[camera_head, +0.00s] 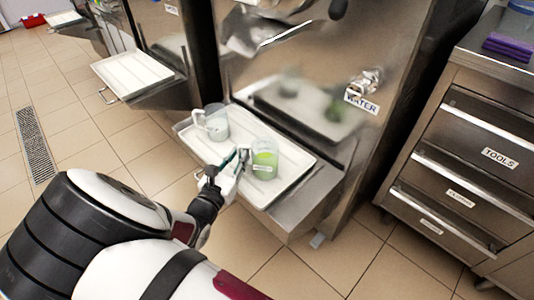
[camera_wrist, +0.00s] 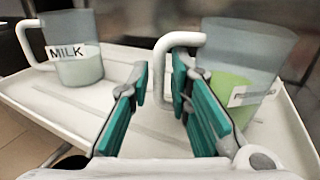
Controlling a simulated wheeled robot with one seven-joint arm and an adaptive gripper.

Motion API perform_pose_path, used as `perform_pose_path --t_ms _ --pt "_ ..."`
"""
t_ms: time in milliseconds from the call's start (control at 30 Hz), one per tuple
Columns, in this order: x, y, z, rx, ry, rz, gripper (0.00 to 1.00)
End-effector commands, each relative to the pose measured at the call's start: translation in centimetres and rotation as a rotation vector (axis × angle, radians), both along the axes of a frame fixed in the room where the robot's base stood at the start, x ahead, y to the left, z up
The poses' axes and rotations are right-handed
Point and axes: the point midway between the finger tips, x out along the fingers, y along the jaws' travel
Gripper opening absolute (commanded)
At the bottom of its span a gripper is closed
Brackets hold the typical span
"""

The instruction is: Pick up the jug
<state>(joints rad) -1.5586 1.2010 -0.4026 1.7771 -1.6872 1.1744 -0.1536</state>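A clear jug with green contents (camera_head: 264,158) stands upright on the right part of a white tray. It also shows at the right of the wrist view (camera_wrist: 232,75), with its white handle (camera_wrist: 160,75) toward my gripper. A second clear jug, labelled MILK (camera_wrist: 78,50), holds pale contents and stands on the tray's left part (camera_head: 215,122). My gripper (camera_head: 236,160) is open, its teal fingers (camera_wrist: 160,85) apart on either side of the green jug's handle in the wrist view. I cannot tell whether they touch it. The right finger hides part of the jug.
The white tray (camera_head: 185,130) rests on a metal shelf of the freezer (camera_head: 300,60), whose steel front rises behind the jugs. A drawer cabinet labelled TOOLS (camera_head: 490,150) stands at right. Another white tray (camera_head: 133,72) is at upper left.

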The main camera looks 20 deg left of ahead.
Motion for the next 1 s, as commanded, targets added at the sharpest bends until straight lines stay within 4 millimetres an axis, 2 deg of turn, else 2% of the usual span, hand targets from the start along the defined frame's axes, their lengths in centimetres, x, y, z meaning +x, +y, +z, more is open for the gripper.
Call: perform_pose_path --t_ms 300,400,1000 --pt "0.08 0.09 0.04 0.001 0.001 0.008 0.19" --pt "0.09 0.09 0.04 0.001 0.001 0.007 0.00" --pt "0.13 0.11 0.31 0.001 -0.001 0.006 0.00"
